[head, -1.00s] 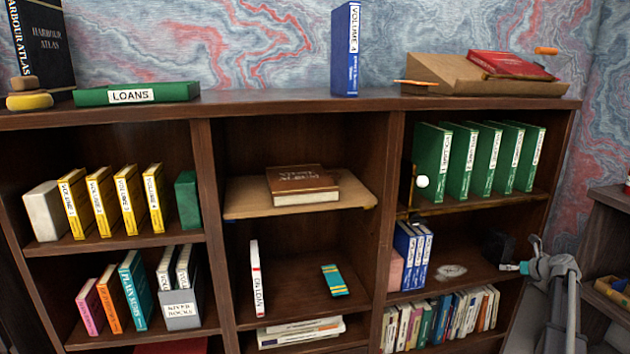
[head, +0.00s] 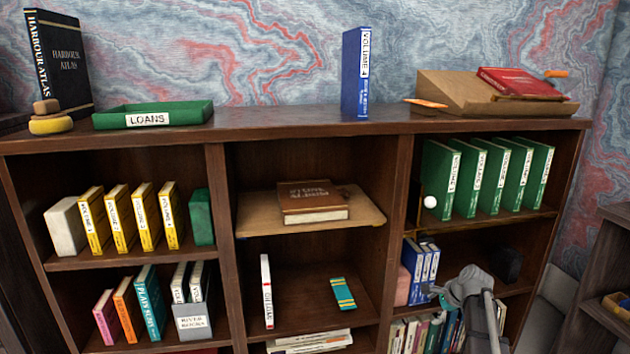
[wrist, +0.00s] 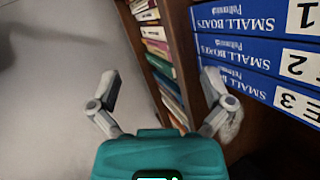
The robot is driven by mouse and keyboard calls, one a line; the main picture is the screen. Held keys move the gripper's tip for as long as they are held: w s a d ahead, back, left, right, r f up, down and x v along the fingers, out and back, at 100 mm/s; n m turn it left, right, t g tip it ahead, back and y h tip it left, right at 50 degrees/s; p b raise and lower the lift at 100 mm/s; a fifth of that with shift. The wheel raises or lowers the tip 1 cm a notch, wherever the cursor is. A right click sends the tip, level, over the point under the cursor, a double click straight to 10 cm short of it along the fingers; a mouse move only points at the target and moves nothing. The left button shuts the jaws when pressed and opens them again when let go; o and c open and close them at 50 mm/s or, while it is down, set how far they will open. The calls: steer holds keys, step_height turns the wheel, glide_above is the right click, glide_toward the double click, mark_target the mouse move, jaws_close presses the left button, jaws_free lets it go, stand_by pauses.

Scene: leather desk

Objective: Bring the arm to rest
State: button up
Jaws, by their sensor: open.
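My gripper (wrist: 161,92) is open in the wrist view, its two grey fingers spread and nothing between them. The gripper body below them is teal. Blue books marked Small Boats (wrist: 262,60) show at the right of the wrist view, close beyond the right finger. In the head view my grey arm enters at the lower right, and my gripper (head: 438,291) appears small before the right bay of the shelf, just below the blue books (head: 421,262). Its fingers are too small to make out there.
The bookcase (head: 225,240) fills most of the head view. Green volumes (head: 490,178) stand above my arm, and mixed books (head: 410,333) on the bottom shelf partly behind it. A dark object (head: 508,264) is right of the blue books. A second unit (head: 600,270) stands at far right.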

steer(key=s+a+r+n+g+h+p, duration=0.2)
steer(key=s+a+n+p, duration=0.1)
steer(key=s+a+n, duration=0.7)
steer(key=s+a+r+n+g+h+p, duration=0.2)
steer(key=s+a+n+g+p, duration=0.15)
steer(key=s+a+n, duration=0.7)
step_height(320, 180, up, 37)
steer(key=s+d+m+p, duration=0.1)
steer(key=m+p, duration=0.1)
steer(key=p, duration=3.4)
steer(key=shift+t+p, duration=0.35)
steer(key=shift+p, duration=0.05)
steer(key=shift+d+m, duration=0.1)
steer(key=shift+m, duration=0.15)
